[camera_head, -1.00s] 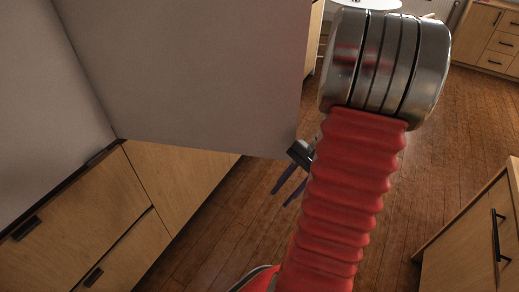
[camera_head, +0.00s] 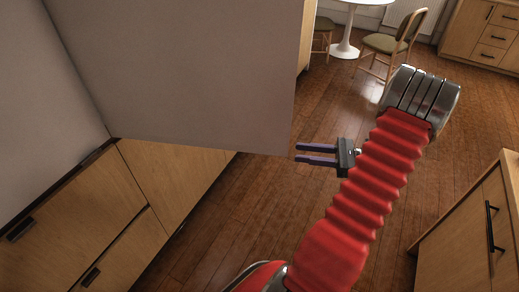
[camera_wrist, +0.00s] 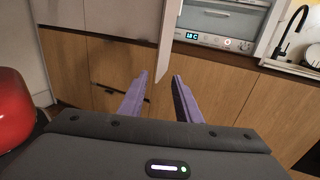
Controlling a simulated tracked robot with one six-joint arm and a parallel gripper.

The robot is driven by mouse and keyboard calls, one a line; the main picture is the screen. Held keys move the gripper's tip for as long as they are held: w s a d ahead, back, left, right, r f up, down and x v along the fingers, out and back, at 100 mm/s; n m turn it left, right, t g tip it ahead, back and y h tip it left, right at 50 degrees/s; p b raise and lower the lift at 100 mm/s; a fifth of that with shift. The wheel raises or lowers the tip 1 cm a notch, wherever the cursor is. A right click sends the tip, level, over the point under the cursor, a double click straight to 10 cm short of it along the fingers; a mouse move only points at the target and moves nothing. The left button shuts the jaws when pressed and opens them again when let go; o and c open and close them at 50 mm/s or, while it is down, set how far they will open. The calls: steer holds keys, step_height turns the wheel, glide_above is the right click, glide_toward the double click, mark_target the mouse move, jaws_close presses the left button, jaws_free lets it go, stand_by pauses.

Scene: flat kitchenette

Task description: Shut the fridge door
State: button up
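The fridge door (camera_head: 190,75) is a large plain grey panel standing open at the upper left of the head view. Its free edge is near the picture's middle. In the wrist view, the door's edge (camera_wrist: 166,40) stands ahead, between the two fingertips in the picture. My gripper (camera_head: 297,153) has two purple fingers pointing left, with the tips close to the door's lower free corner. I cannot tell whether they touch it. In the wrist view my gripper (camera_wrist: 160,76) is open, with nothing seen held. The fridge interior is not visible.
Wooden drawer fronts (camera_head: 75,205) lie below the fridge at left. A wooden cabinet (camera_head: 470,235) stands at right. A chair (camera_head: 395,45) and white table (camera_head: 345,45) are at the back. The wrist view shows an oven (camera_wrist: 215,25). Wooden floor (camera_head: 250,205) is clear between cabinets.

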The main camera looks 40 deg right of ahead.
mark_target(261, 146)
stand_by(0.3)
steer(key=x, duration=1.3)
steer(key=shift+w+a, duration=0.25)
steer(key=shift+a, duration=0.05)
steer(key=shift+c, duration=0.7)
jaws_close()
